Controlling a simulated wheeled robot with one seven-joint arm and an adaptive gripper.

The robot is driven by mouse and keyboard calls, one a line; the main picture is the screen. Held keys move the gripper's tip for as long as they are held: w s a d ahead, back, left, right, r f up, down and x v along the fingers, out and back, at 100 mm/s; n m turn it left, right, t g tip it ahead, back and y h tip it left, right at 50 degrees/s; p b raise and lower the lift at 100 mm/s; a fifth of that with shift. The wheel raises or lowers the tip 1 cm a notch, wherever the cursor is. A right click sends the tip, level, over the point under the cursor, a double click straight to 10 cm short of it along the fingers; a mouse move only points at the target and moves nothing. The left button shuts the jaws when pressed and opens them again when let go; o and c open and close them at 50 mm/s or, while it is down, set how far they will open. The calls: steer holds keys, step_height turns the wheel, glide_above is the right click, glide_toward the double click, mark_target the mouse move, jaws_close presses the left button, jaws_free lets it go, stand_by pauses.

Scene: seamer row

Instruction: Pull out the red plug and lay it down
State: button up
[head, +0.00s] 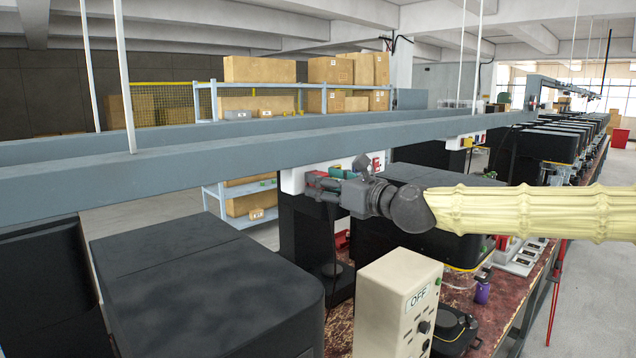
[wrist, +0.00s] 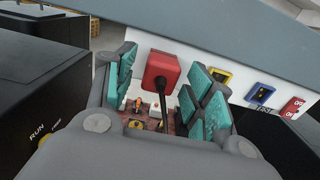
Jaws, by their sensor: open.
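The red plug (wrist: 161,70) sits in the white socket strip (wrist: 210,62) under the grey beam in the wrist view. Its black cable hangs straight down from it. My gripper (wrist: 162,88) is open, with teal-padded fingers to the left and right of the plug and a gap on each side. I cannot tell how far the fingertips reach along it. In the head view my gripper (head: 330,185) is up against the white strip (head: 293,181), and it mostly hides the plug.
The grey beam (head: 230,150) runs just above. Black machines (head: 205,285) and a beige OFF box (head: 395,300) stand below on the red-brown bench.

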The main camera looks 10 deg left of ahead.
steer(key=shift+x, duration=1.05)
steer(key=shift+b, duration=0.55)
stand_by(0.4)
jaws_close()
stand_by(0.4)
steer(key=shift+s+d, duration=0.1)
steer(key=shift+s+d, duration=0.1)
steer(key=shift+d, duration=0.05)
steer(key=shift+b+v, duration=0.6)
steer(key=shift+v, duration=2.1)
